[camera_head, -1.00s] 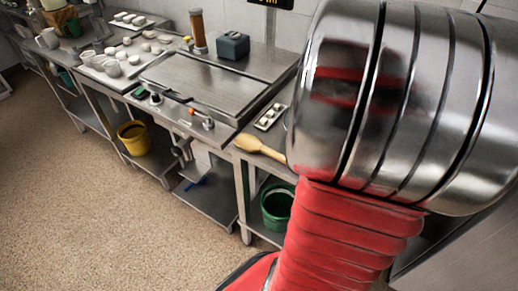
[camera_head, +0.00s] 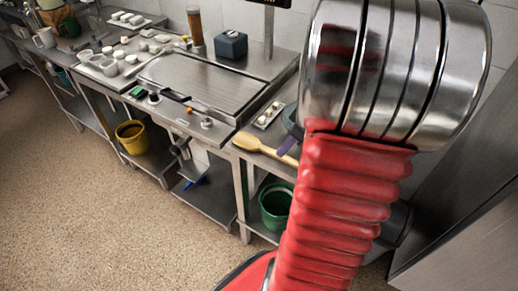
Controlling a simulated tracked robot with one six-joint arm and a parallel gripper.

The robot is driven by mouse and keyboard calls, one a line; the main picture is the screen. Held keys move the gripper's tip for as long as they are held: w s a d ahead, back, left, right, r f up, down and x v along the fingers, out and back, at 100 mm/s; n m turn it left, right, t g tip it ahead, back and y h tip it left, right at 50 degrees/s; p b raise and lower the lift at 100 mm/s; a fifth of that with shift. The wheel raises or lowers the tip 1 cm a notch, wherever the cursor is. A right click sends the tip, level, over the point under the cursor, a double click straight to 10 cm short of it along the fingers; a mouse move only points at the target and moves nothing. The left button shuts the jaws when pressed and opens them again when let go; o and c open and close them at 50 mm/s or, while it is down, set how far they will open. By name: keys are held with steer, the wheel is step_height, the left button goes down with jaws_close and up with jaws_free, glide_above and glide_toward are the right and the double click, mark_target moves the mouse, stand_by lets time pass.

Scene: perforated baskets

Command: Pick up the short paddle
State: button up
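A light wooden paddle (camera_head: 249,143) lies on the steel counter to the right of the griddle, its broad end toward the counter's front edge. Its handle runs right and passes behind my arm, so its far end is hidden. No other paddle is visible for comparing length. My arm's red sleeve and silver link fill the right side of the view. My gripper does not show, and I cannot tell where it is relative to the paddle.
The steel griddle (camera_head: 200,82) sits left of the paddle. A small tray (camera_head: 269,115) with white pieces lies behind the paddle. A dark rounded object with a purple part (camera_head: 288,146) shows beside my arm. A green bucket (camera_head: 275,207) and yellow bucket (camera_head: 132,137) stand below. The floor at left is clear.

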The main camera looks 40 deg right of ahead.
mark_target(266, 151)
steer(key=shift+a+x, duration=0.1)
steer(key=shift+x, duration=1.15)
steer(key=shift+a+x, duration=0.15)
steer(key=shift+x, duration=1.1)
steer(key=shift+c, duration=0.6)
jaws_close()
